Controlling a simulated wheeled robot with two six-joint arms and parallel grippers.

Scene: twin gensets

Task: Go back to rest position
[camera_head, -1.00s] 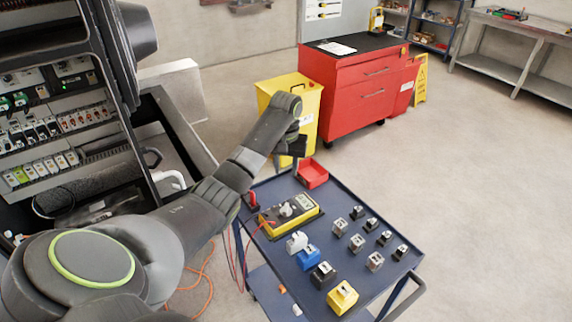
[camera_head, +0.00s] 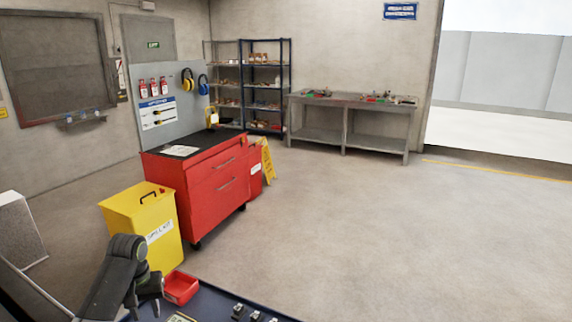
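My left arm comes in at the lower left of the head view, and its gripper (camera_head: 148,290) hangs over the far end of the blue trolley (camera_head: 222,299), left of the small red bin (camera_head: 181,287). The gripper is dark and small here, and I cannot tell whether its fingers are open or shut. My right gripper is out of view. Only the far part of the trolley shows, with a few small metal blocks (camera_head: 238,311) at the bottom edge.
A yellow spill-kit bin (camera_head: 160,232) stands just behind my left gripper, beside a red tool cabinet (camera_head: 215,195). A yellow floor sign (camera_head: 268,160) leans near the cabinet. A workbench (camera_head: 350,122) and shelves (camera_head: 265,85) line the back wall. The floor at right is clear.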

